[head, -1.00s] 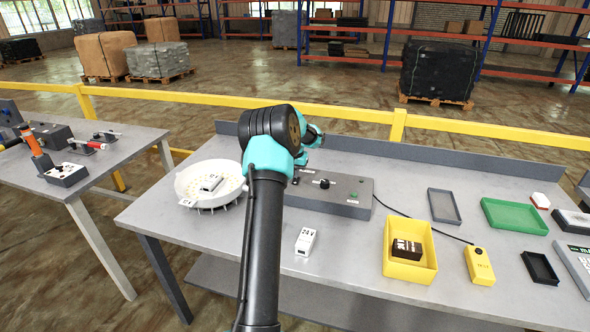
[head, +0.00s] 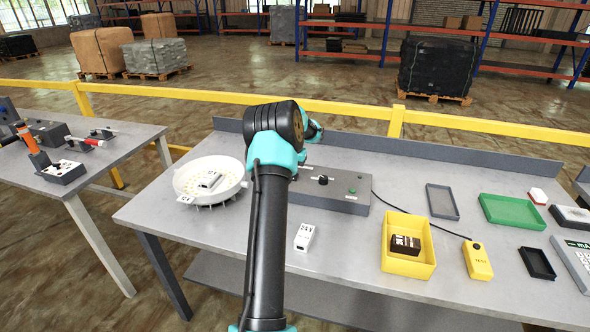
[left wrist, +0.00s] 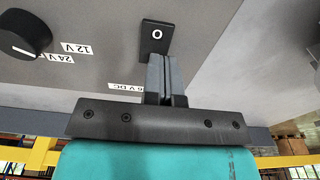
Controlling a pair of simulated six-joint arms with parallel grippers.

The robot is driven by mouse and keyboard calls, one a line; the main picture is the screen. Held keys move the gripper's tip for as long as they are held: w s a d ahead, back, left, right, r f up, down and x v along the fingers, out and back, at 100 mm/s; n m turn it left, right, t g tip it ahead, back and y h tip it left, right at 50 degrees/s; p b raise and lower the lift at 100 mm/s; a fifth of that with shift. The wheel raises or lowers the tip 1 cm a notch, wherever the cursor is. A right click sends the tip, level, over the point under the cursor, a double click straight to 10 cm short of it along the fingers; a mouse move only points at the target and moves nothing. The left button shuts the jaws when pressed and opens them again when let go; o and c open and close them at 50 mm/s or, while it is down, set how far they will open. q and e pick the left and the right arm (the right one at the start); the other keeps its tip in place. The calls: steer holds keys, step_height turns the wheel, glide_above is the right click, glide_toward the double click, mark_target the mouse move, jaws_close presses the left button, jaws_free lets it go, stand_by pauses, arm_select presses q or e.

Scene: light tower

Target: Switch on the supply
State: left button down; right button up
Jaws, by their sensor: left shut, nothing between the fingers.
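The supply is a grey box (head: 340,203) on the bench in the head view, with a black knob (head: 323,180) and small green round parts at its right. My left arm hides its left part. In the left wrist view, a black switch (left wrist: 155,37) with a white O mark is on the supply's panel. My left gripper (left wrist: 160,57) is shut and empty, its fingertips at the switch's lower edge. I cannot tell whether they touch it. The knob (left wrist: 25,34) shows at left with 12 V and 24 V labels. My right gripper is not in view.
A white round dish (head: 210,169) stands left of the supply and a small white block (head: 304,237) in front. A yellow bin (head: 408,265) holding a dark block, a yellow device (head: 478,261) and trays are to the right. A cable runs from the supply to the yellow device.

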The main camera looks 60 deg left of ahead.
arm_select(q)
steer(key=shift+s+d+r, duration=0.2)
steer(key=shift+s+d, duration=0.15)
steer(key=shift+s, duration=0.05)
steer(key=shift+r, duration=0.1)
step_height(320, 180, up, 14)
steer(key=s+d, duration=0.1)
steer(key=shift+s+d, duration=0.15)
steer(key=shift+d, duration=0.05)
stand_by(0.4)
stand_by(0.4)
